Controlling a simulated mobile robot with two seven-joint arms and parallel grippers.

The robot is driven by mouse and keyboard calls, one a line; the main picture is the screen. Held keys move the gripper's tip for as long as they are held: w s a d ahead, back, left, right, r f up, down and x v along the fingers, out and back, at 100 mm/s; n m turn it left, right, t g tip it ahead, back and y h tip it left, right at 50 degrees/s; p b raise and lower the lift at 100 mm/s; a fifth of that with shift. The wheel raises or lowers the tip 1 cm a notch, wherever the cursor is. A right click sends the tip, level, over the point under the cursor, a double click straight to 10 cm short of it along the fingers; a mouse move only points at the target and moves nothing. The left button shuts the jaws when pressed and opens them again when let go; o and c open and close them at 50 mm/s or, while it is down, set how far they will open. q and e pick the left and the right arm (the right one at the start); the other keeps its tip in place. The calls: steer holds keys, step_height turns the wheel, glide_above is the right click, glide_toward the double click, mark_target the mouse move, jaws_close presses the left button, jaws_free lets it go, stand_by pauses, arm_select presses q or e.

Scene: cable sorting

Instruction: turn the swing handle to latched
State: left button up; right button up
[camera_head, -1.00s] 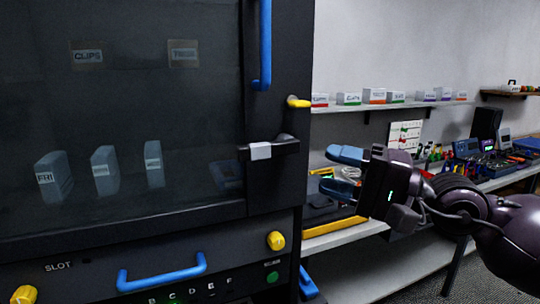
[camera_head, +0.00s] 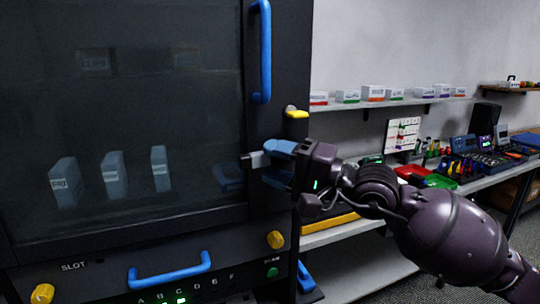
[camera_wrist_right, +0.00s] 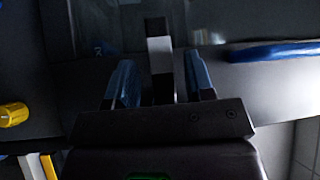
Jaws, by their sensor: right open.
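The swing handle (camera_head: 251,160) is on the right edge of the dark cabinet door and lies roughly level, its pale grey tip pointing left. Most of it is hidden by my right gripper (camera_head: 272,163) in the head view. In the right wrist view the handle (camera_wrist_right: 161,55) runs between the blue fingers of my right gripper (camera_wrist_right: 161,85), with gaps on both sides. The right gripper is open around the handle, not closed on it. My left gripper is not in view.
The cabinet door has a blue vertical bar (camera_head: 262,55) above the handle and a yellow catch (camera_head: 297,114) at its edge. Below are a yellow knob (camera_head: 275,240) and a blue drawer pull (camera_head: 170,271). A cluttered workbench (camera_head: 345,232) stands at the right.

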steer(key=shift+w+a, duration=0.25)
steer(key=shift+a, duration=0.3)
steer(key=shift+c, duration=0.4)
jaws_close()
